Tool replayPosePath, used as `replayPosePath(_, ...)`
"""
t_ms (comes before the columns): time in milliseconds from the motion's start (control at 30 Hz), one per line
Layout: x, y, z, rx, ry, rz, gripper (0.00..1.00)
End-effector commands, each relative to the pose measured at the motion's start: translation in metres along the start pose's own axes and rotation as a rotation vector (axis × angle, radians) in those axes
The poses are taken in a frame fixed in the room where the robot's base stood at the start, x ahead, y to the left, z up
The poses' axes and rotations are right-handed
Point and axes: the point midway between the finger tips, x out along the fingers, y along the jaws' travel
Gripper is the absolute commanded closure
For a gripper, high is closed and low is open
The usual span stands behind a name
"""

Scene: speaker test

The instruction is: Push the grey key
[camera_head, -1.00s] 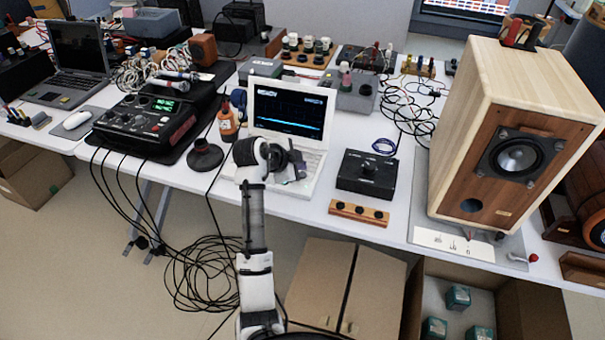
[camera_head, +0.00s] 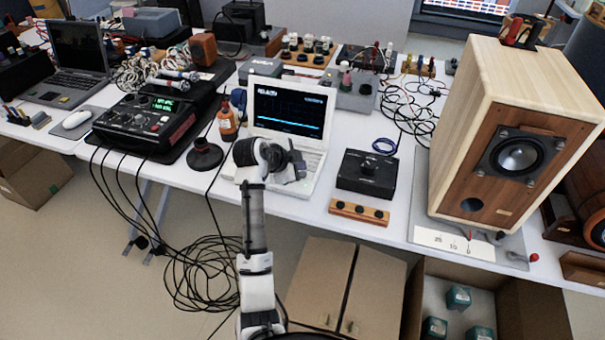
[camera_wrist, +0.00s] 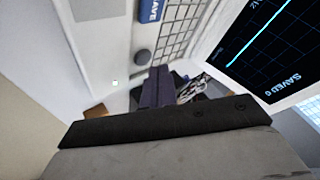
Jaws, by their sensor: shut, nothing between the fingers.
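The white laptop (camera_head: 314,160) stands open on the table, its dark screen (camera_head: 289,109) showing a blue trace. In the wrist view the screen (camera_wrist: 268,55) carries the word SAVED.
A black box (camera_head: 368,175) and a wooden strip with black knobs (camera_head: 359,212) lie right of the laptop. A bottle (camera_head: 228,122) and a black round stand (camera_head: 205,155) are on its left. A large wooden speaker (camera_head: 510,130) stands further right. Cables (camera_head: 405,105) lie behind.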

Motion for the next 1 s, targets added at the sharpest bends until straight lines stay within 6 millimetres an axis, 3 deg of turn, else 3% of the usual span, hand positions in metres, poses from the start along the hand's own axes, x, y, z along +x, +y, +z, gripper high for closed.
replayPosePath(1000, 0.0088, 0.0064, 0.0063, -0.001, 0.000, 0.000, 1.00)
